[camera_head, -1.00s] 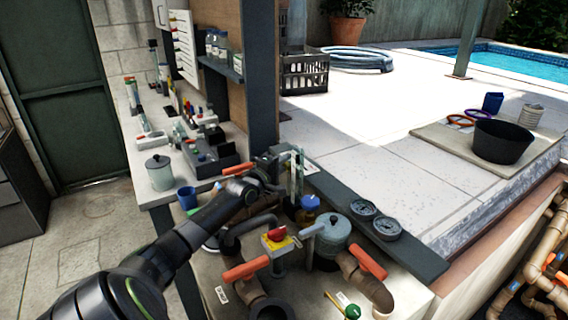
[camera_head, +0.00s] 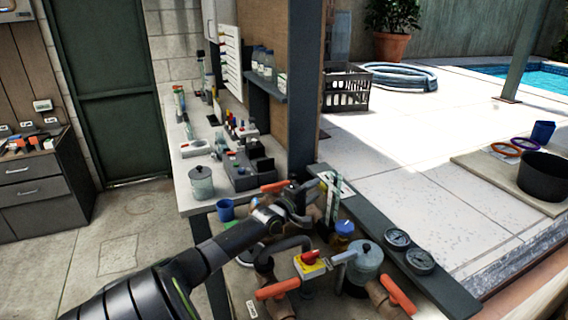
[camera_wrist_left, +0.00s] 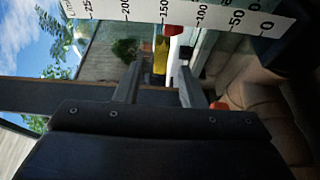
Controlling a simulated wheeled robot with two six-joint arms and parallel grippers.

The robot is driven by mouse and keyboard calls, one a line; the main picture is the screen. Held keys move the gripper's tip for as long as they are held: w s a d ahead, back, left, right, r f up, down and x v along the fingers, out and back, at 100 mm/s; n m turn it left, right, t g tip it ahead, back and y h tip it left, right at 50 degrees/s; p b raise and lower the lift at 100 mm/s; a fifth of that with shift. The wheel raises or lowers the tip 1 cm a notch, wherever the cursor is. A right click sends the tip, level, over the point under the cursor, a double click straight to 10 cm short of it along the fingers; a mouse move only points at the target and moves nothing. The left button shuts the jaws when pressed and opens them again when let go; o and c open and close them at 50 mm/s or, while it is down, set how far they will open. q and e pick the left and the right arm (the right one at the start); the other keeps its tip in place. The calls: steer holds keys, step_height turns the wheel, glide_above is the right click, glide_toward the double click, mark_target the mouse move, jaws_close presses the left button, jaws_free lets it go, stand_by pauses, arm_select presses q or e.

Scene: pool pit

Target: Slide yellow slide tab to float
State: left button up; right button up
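In the left wrist view a small yellow slide tab (camera_wrist_left: 161,56) shows just beyond my fingertips, in line with the gap between them. A red piece (camera_wrist_left: 173,30), possibly the float, shows beside it at the edge of a white scale strip (camera_wrist_left: 216,13) marked 0 to 250. My left gripper (camera_wrist_left: 157,78) is open, its two fingers apart with nothing clamped between them. In the head view my left gripper (camera_head: 318,186) is at the clear upright gauge (camera_head: 333,205) beside the post. The tab is too small to make out there. My right gripper is not in view.
A yellow-and-red switch (camera_head: 311,263), orange valve handles (camera_head: 278,289), a grey lidded pot (camera_head: 366,261) and two round dials (camera_head: 409,249) crowd the area around the arm. A dark post (camera_head: 304,100) stands behind.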

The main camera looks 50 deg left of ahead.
arm_select(q)
steer(key=s+d+p, duration=0.1)
steer(key=s+p, duration=0.4)
steer(key=s, duration=0.8)
steer(key=shift+d, duration=0.2)
